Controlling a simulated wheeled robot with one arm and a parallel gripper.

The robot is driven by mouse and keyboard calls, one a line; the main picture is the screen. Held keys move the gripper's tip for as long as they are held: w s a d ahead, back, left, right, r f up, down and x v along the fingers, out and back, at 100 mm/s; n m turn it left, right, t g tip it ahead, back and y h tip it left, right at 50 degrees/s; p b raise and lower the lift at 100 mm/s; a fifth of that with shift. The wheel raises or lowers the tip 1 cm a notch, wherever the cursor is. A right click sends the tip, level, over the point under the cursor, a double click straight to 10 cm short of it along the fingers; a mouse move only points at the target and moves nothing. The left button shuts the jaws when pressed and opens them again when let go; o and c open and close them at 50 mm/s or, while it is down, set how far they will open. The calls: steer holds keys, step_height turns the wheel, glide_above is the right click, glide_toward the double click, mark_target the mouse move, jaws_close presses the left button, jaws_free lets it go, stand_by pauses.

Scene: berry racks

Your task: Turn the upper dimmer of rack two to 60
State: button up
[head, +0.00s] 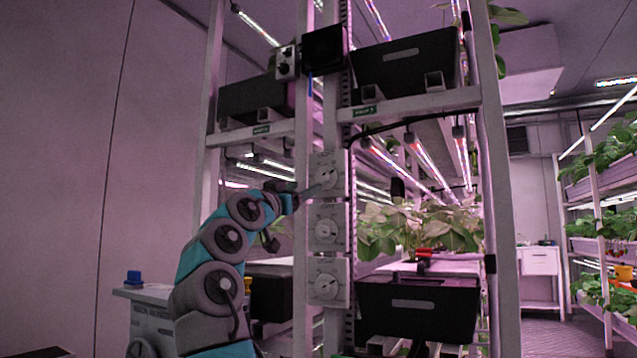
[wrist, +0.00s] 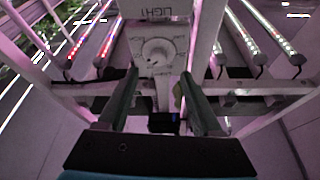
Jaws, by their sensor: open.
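Three pale dimmer panels with round knobs are stacked on the rack post in the head view. The upper dimmer (head: 327,175) is at the top, above the middle dimmer (head: 326,227) and the lower dimmer (head: 328,282). In the wrist view my gripper (wrist: 159,80) is open, with one finger on each side below a round white dimmer knob (wrist: 158,52). Nothing is between the fingers. The scale numbers are too small to read.
Black crates stand on the rack, one high (head: 405,62) and one low (head: 418,308). A small grey box with knobs (head: 286,63) is above the dimmers. Leafy plants (head: 425,230) grow behind the post. Open floor shows at the right (head: 540,335).

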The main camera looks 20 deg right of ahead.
mark_target(322, 178)
steer(key=p+x, duration=0.1)
steer(key=x, duration=0.1)
steer(key=p+x, duration=0.1)
steer(key=x, duration=0.1)
steer(key=p+x, duration=0.2)
steer(key=shift+d+r, duration=0.25)
steer(key=shift+r, duration=0.1)
steer(key=shift+w+d+p, duration=0.3)
steer(key=shift+d+p, duration=0.05)
steer(key=shift+d, duration=0.1)
steer(key=shift+c, duration=0.4)
jaws_close()
